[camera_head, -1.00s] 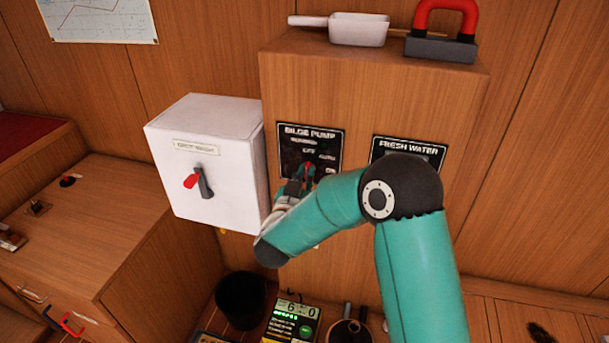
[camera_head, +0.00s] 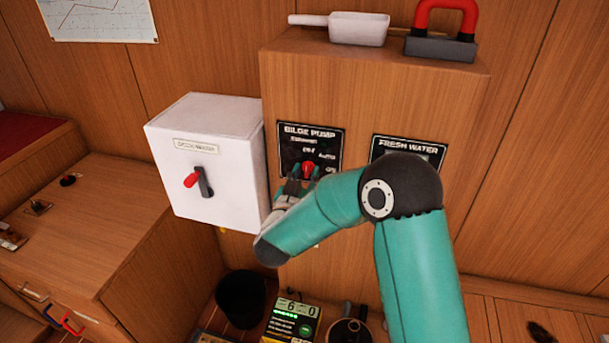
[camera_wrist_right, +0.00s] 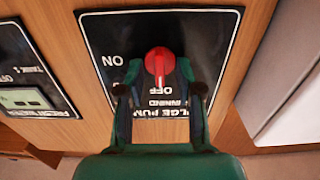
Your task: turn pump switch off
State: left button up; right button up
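The bilge pump panel (camera_head: 311,135) is a black plate with white lettering on the wooden cabinet front. Its red switch knob (camera_head: 308,169) sits low on the plate. In the upside-down right wrist view the knob (camera_wrist_right: 160,62) has its narrow handle pointing at the OFF lettering; ON is off to the left. My right gripper (camera_head: 302,176) is at the knob. In the wrist view its two fingers (camera_wrist_right: 159,70) stand apart on either side of the knob, with visible gaps. They partly hide the plate's lettering. My left gripper is not in view.
A white box (camera_head: 205,150) with a red-handled switch (camera_head: 199,181) stands out left of the panel. A fresh water panel (camera_head: 408,147) is to the right, partly behind my right arm. A scoop (camera_head: 358,30) and a red-handled block (camera_head: 441,47) rest on top.

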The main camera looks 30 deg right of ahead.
jog(key=shift+a, duration=0.1)
jog(key=v, duration=1.1)
jog(key=shift+s+a, duration=0.25)
jog(key=shift+s, duration=0.1)
